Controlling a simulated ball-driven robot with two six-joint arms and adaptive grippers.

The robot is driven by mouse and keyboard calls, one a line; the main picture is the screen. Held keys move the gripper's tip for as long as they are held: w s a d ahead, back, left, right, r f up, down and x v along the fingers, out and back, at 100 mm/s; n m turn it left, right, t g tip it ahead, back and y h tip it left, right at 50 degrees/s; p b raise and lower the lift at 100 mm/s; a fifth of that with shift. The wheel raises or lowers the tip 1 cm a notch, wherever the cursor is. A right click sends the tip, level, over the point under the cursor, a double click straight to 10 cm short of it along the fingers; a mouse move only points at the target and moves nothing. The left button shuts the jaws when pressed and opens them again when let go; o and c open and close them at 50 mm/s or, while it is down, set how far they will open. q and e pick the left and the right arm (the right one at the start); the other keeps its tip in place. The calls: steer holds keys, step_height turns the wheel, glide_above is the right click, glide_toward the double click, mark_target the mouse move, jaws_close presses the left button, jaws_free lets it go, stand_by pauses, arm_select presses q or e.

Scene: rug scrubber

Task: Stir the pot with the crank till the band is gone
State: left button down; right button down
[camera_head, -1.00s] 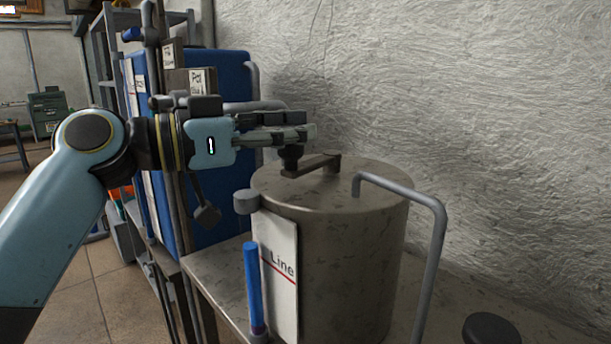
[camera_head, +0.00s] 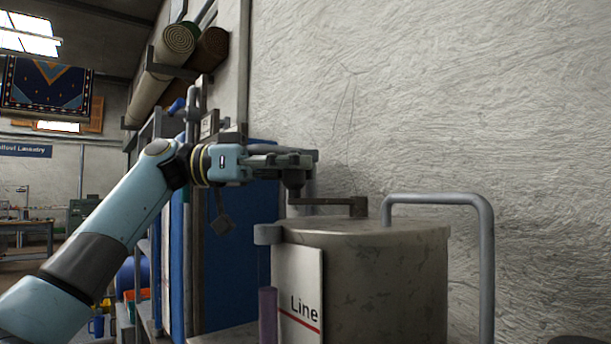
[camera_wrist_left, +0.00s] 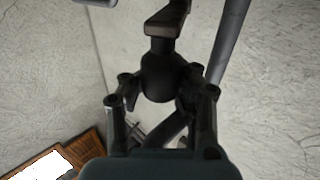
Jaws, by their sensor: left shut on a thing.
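The pot (camera_head: 390,285) is a grey metal drum with a flat lid, at the lower middle of the head view. A crank (camera_head: 330,201) lies across its lid, with a dark upright knob (camera_head: 294,179) at its left end. My left gripper (camera_head: 300,162) is shut on the knob from above left. In the left wrist view the knob (camera_wrist_left: 163,76) sits between the fingers, with the crank's arm (camera_wrist_left: 168,20) beyond. A slim tube (camera_head: 268,313) on the pot's front left shows purple; its lower part is out of frame. I make out no separate band.
A white plate marked "Line" (camera_head: 301,290) with a red stripe is on the pot's front. A grey bent pipe (camera_head: 487,260) rises at the right. The wall (camera_head: 530,130) is close behind. Rolled rugs (camera_head: 150,90) rest on a rack at upper left.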

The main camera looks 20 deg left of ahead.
arm_select(q)
steer(key=shift+w+a+f, duration=0.1)
steer(key=shift+w+a, duration=0.05)
steer(key=shift+w, duration=0.05)
stand_by(0.3)
steer(key=c, duration=1.6)
jaws_free()
steer(key=shift+c, duration=0.2)
steer(key=o, duration=0.5)
steer(key=shift+s+a, duration=0.25)
steer(key=shift+a, duration=0.45)
steer(key=shift+c, duration=0.2)
steer(key=shift+o, duration=1.1)
steer(key=shift+w+d, duration=0.1)
steer(key=shift+d, duration=0.25)
steer(key=v, duration=1.2)
